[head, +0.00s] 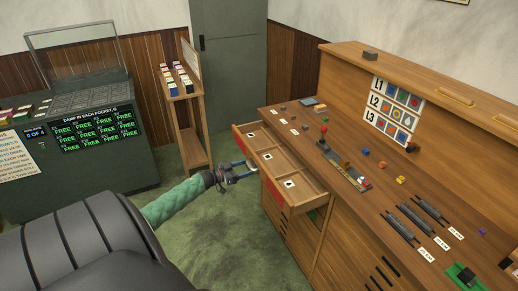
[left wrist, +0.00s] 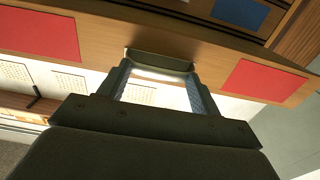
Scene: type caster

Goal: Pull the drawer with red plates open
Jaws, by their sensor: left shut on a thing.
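The drawer with red plates (head: 299,181) stands pulled out from the front of the wooden cabinet. Its inside shows several compartments with small white cards. My left gripper (head: 249,170) is at the middle of the drawer front. In the left wrist view its fingers (left wrist: 160,85) are shut on the dark handle (left wrist: 160,58). My right gripper is not in view.
The cabinet top (head: 345,140) carries small coloured blocks, rods and a picture board (head: 394,105). A narrow wooden stand (head: 187,115) and a dark green case (head: 95,150) stand at the back left. Green floor (head: 215,225) is clear before the drawer.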

